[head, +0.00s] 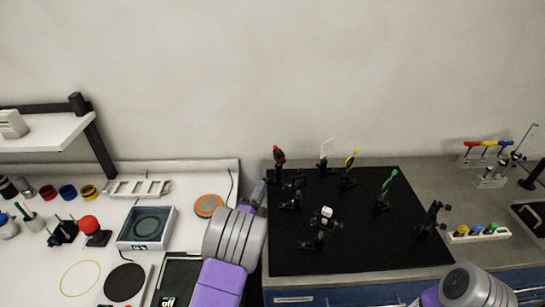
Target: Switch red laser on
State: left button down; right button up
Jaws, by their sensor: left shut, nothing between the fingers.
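A black post mount with a red part (279,158) stands upright at the back left of the black optical board (350,255); I cannot tell for sure that it is the red laser, and no switch on it can be made out. My left gripper (261,190) is shut and empty at the board's left edge, in front of and a little left of the red mount. A contact between them cannot be made out. My right arm shows at the bottom right, but its gripper is out of view.
Mounts with white (325,151), yellow (350,160) and green (388,182) parts stand on the board, with several black mounts. An orange-topped disc (208,205) and a grey box (147,227) lie on the left table. The board's front is clear.

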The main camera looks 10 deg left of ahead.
aim_at(276, 149)
pick_arm(q)
jog(key=p+x, duration=0.1)
jog(key=x, duration=1.2)
pick_arm(e)
jog(key=shift+r, duration=0.6)
pick_arm(q)
jog(key=shift+d, duration=0.15)
pick_arm(e)
jog(key=shift+w, duration=0.1)
